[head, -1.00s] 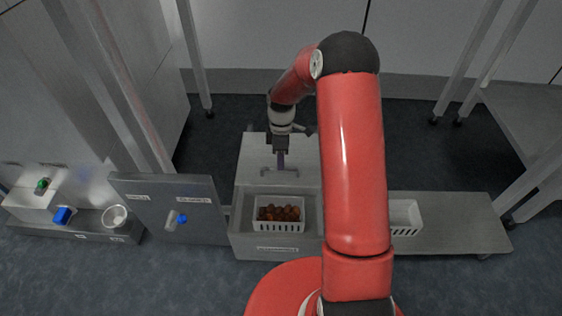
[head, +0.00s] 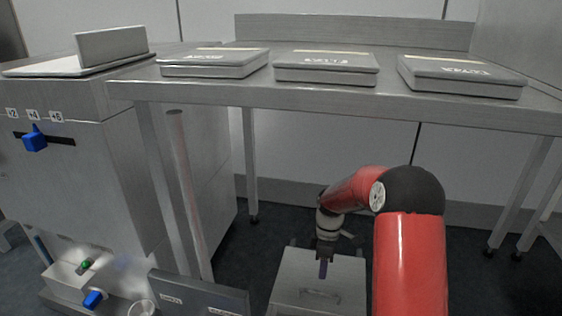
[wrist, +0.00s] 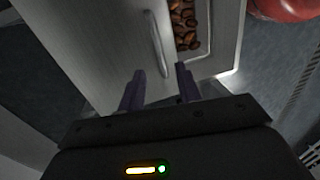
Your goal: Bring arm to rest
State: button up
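My gripper (wrist: 160,74) shows two purple fingers set apart with nothing between them in the wrist view. In the head view my gripper (head: 323,270) points down over a grey box lid (head: 300,283), at the end of my bent red arm. A bar handle (wrist: 157,45) on the lid lies just beyond the fingertips in the wrist view, apart from them as far as I can tell.
A steel table (head: 400,95) with several flat grey lidded boxes (head: 325,68) stands behind the arm. A grey machine (head: 85,150) with a blue slider (head: 34,140) is on the left. A blue knob (head: 93,299) and an upright panel (head: 200,293) stand low at left.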

jog(key=s+a+r+m+t+h+p, duration=0.1)
jog(key=s+r+m+t+p, duration=0.3)
jog(key=r, duration=0.7)
jog(key=s+r+m+g+b, duration=0.1)
jog(key=s+r+m, duration=0.1)
jog(key=s+r, duration=0.65)
jog(key=s+a+r+m+t+p, duration=0.1)
jog(key=s+r+m+t+p, duration=0.3)
jog(key=s+r+m, duration=0.4)
jog(key=s+r, duration=0.4)
jog(key=s, duration=0.3)
jog(key=shift+s+a+t, duration=0.2)
jog(key=shift+s+t, duration=0.2)
